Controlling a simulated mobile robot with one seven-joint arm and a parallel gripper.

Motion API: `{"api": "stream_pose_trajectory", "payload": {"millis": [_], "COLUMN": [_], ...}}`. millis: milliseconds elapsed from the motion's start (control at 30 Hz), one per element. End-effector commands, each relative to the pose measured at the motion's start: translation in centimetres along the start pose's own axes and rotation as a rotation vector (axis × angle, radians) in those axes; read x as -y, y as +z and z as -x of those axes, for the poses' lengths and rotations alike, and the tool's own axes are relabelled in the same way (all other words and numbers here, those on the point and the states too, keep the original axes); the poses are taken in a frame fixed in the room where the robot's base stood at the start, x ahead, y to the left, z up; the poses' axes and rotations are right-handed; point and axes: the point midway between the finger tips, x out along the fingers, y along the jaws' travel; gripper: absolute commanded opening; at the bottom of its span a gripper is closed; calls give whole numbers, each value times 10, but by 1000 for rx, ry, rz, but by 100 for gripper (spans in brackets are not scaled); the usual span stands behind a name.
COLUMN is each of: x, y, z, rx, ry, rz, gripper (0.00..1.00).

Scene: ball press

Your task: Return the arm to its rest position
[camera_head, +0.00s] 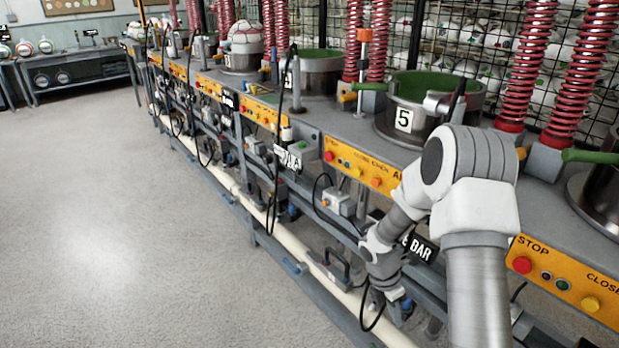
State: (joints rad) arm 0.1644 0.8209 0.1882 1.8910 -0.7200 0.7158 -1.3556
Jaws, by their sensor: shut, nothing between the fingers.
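My arm rises from the bottom right, bends at a white and grey elbow in front of press 5, and reaches down and left to a wrist beside the press bench. My gripper (393,297) is at the low end of the arm, below the bench top and in front of the lower frame. It is shut and empty. Its fingertips are small and hard to make out against the dark frame.
The press bench (340,130) runs from far left to right, with round moulds such as press 5 (404,120), red springs (527,65) and yellow button panels (565,280). A pale pipe (300,252) runs low along its front. Open grey floor (130,230) lies left.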

Motion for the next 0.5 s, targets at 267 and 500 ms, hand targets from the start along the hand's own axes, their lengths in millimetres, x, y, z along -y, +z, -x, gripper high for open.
{"api": "stream_pose_trajectory", "payload": {"millis": [267, 500], "x": [31, 71], "y": [21, 22], "z": [106, 180], "rx": [21, -17], "ry": [104, 201], "rz": [-410, -760], "gripper": [0, 0]}}
